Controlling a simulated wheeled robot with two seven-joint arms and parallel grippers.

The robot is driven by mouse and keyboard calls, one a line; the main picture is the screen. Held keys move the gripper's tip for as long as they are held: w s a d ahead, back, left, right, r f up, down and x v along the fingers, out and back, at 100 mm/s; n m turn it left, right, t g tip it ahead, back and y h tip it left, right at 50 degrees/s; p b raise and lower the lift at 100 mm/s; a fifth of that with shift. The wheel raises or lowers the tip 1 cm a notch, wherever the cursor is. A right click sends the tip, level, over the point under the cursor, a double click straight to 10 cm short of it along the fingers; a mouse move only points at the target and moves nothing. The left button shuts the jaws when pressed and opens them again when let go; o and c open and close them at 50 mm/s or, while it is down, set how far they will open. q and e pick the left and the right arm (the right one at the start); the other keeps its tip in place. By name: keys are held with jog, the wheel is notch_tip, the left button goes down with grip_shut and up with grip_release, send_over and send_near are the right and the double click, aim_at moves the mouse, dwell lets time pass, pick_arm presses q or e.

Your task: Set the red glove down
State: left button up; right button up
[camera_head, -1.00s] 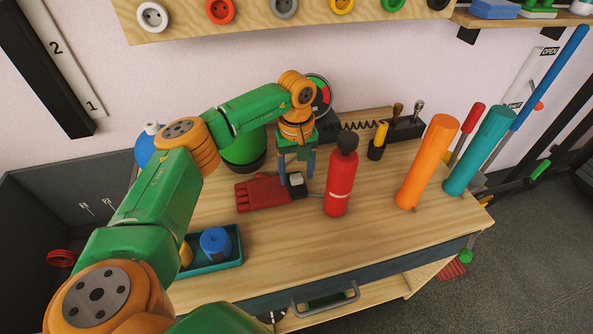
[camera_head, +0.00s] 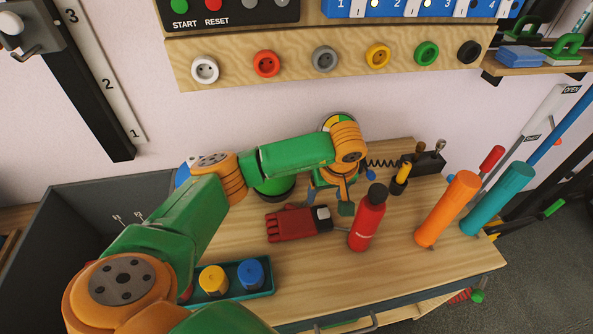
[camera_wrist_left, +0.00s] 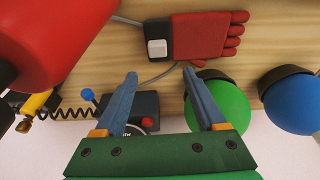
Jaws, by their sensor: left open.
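The red glove (camera_head: 290,224) lies flat on the wooden workbench (camera_head: 330,285), its dark cuff with a pale block pointing right. In the left wrist view the glove (camera_wrist_left: 203,36) lies beyond the fingertips, with clear space between. My left gripper (camera_head: 329,202) is open and empty, above and behind the glove's cuff end. Its two blue fingers stand apart in the left wrist view (camera_wrist_left: 159,76), with nothing between them but background. My right gripper is not in view.
A red bottle (camera_head: 367,220) stands just right of the glove. Orange (camera_head: 447,210) and teal (camera_head: 497,198) cylinders stand farther right. A teal tray (camera_head: 233,293) with yellow and blue items is at front left. A green round object (camera_head: 274,188) is behind the glove. The bench's front middle is clear.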

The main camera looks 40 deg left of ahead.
aim_at(324, 211)
pick_arm(q)
jog(key=f, duration=0.6)
jog(key=shift+w+d, duration=0.1)
jog(key=shift+d, duration=0.1)
jog(key=shift+w+a+f, duration=0.1)
jog(key=shift+a+f, duration=0.1)
jog(key=shift+f, duration=0.1)
grip_shut()
